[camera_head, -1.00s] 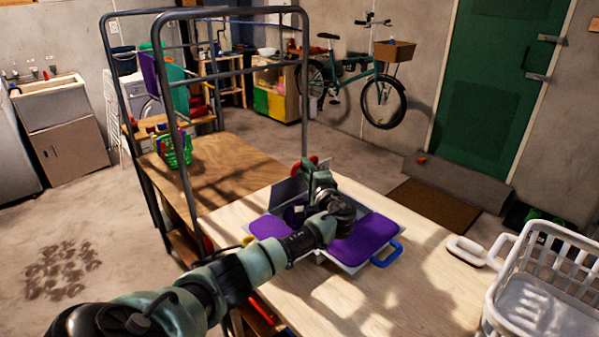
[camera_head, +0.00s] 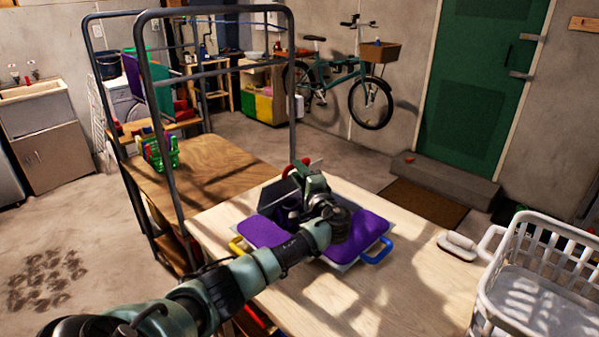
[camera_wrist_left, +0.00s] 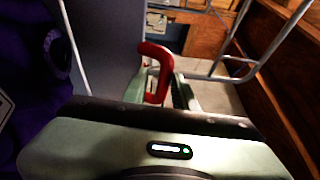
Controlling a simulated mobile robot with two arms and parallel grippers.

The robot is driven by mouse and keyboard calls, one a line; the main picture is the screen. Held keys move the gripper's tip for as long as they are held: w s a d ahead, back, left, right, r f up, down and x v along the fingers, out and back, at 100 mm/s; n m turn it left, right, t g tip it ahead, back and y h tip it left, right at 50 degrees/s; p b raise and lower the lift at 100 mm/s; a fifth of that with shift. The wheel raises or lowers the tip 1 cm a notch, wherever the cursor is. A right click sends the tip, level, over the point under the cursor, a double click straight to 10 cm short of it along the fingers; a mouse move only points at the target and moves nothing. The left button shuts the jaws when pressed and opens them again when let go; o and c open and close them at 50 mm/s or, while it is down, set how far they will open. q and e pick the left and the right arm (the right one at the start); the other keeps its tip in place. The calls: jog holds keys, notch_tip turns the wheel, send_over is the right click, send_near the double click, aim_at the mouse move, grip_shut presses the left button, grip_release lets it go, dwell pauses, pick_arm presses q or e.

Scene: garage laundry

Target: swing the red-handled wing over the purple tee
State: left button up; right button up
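The purple tee (camera_head: 367,234) lies spread on a pale folding board on the wooden table, partly hidden behind my left arm. The grey wing (camera_head: 279,194) stands tilted up at the board's far side; it also shows at the left of the left wrist view (camera_wrist_left: 108,45). Its red handle (camera_head: 294,166) is at my left gripper (camera_head: 303,172). In the left wrist view the red handle (camera_wrist_left: 156,70) runs down between the fingers, which look closed on it. A blue handle (camera_head: 379,251) and a yellow handle (camera_head: 236,246) show at other edges. My right gripper is out of view.
A white laundry basket (camera_head: 487,297) stands at the table's right, with a white iron-like object (camera_head: 457,243) beside it. The table's front is clear.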

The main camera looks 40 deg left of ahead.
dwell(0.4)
pick_arm(q)
jog(key=b+v, duration=0.1)
jog(key=v, duration=0.6)
jog(key=shift+s+d, duration=0.15)
jog(key=shift+d, duration=0.25)
